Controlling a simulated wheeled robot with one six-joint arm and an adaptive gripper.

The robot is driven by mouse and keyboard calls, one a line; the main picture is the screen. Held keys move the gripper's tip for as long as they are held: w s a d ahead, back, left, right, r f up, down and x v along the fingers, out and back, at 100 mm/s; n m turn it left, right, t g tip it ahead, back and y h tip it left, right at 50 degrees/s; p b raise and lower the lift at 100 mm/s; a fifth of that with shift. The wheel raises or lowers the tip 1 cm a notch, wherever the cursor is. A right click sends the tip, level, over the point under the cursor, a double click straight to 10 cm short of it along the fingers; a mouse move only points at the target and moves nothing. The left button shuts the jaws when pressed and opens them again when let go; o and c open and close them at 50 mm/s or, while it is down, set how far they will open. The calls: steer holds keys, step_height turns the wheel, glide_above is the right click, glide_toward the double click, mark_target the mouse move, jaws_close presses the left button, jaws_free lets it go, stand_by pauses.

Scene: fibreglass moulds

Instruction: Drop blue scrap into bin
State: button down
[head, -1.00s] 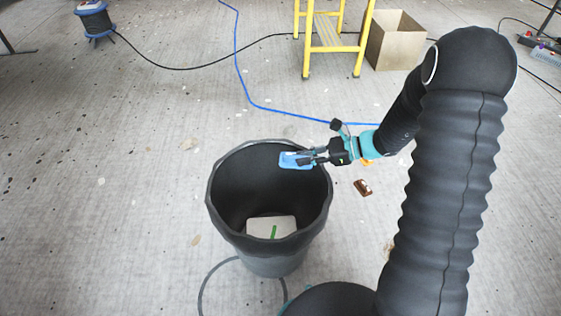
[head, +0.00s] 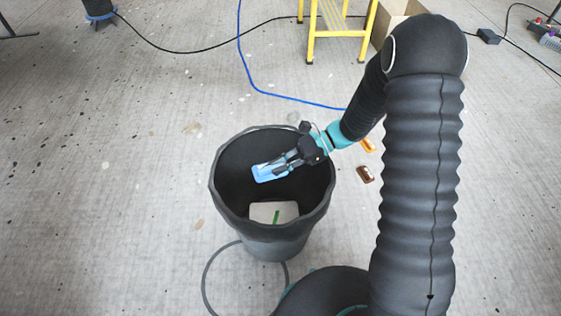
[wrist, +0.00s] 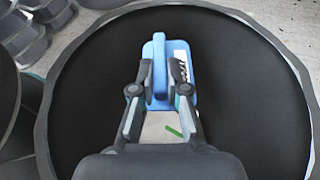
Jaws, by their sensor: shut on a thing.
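The blue scrap (head: 269,172) is held by my gripper (head: 283,165) over the mouth of the black bin (head: 228,212). In the wrist view the gripper (wrist: 158,92) is shut on the blue scrap (wrist: 182,48), a flat blue piece with a raised bar and a white label with dark marks. The bin's rim (wrist: 292,62) rings the scrap there. A pale piece with a green mark (head: 265,212) lies inside the bin; the gripper partly hides it in the wrist view.
A brown piece (head: 365,174) and an orange piece (head: 367,145) lie on the floor right of the bin. A yellow step ladder (head: 340,18) and a cardboard box (head: 385,28) stand behind. A blue cable (head: 285,97) crosses the floor. The floor left of the bin is clear.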

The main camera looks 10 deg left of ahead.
steer(key=shift+f+b, duration=0.35)
steer(key=shift+f, duration=0.55)
steer(key=c, duration=1.1)
jaws_free()
steer(key=shift+r, duration=0.1)
steer(key=v, duration=1.2)
